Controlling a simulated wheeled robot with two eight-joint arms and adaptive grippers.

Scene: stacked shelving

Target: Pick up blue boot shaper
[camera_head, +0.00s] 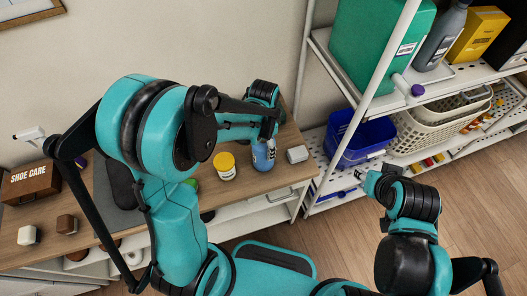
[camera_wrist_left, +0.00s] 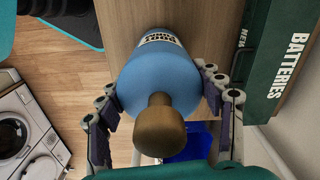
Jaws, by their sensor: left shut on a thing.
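The blue boot shaper (camera_head: 263,159) is upright at the right end of the wooden tabletop, with a white label on its side. In the left wrist view the blue boot shaper (camera_wrist_left: 184,88) fills the middle, with its brown knob facing the camera. My left gripper (camera_head: 264,139) reaches it from above. Its fingers (camera_wrist_left: 160,100) are on both sides of the blue body and shut on it. I cannot tell whether its base touches the tabletop. My right gripper (camera_head: 360,175) is in front of the shelving, away from the shaper; its finger opening is unclear.
A yellow-lidded jar (camera_head: 225,168) stands just left of the shaper, and a small white block (camera_head: 297,154) just right. A shoe care box (camera_head: 31,183) is at the far left. White shelving with a blue bin (camera_head: 362,143) and beige basket (camera_head: 433,128) stands to the right.

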